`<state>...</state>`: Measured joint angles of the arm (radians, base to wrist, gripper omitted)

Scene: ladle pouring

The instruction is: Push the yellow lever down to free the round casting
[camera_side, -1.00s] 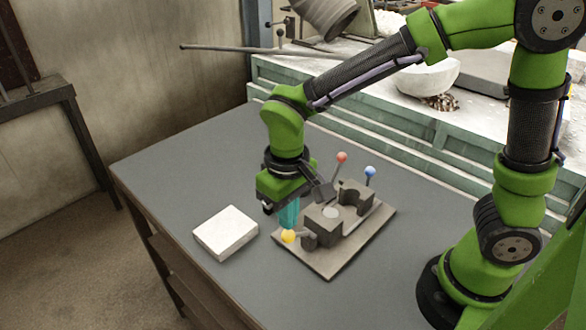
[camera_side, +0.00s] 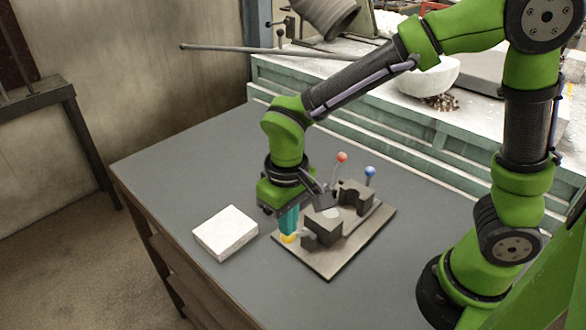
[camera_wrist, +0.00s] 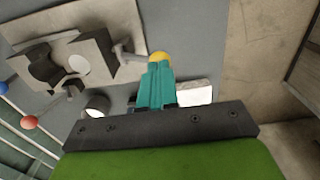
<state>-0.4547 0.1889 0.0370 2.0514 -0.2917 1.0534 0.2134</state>
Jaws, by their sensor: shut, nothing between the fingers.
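The yellow lever (camera_side: 288,239) shows as a yellow knob at the near left of the grey fixture (camera_side: 328,264). My gripper (camera_side: 289,232) is shut, its teal fingers pointing down with the tips at the knob and partly hiding it. In the wrist view the fingertips (camera_wrist: 158,66) overlap the yellow knob (camera_wrist: 158,57), whose grey arm runs left to a dark block. They appear to touch it. The round casting (camera_side: 331,213) is a pale disc between the dark blocks; it also shows in the wrist view (camera_wrist: 78,64).
A red-knobbed lever (camera_side: 342,157) and a blue-knobbed lever (camera_side: 370,171) stand at the far side of the fixture. A white block (camera_side: 225,233) lies on the grey table (camera_side: 185,175) to the left. The table is clear behind it.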

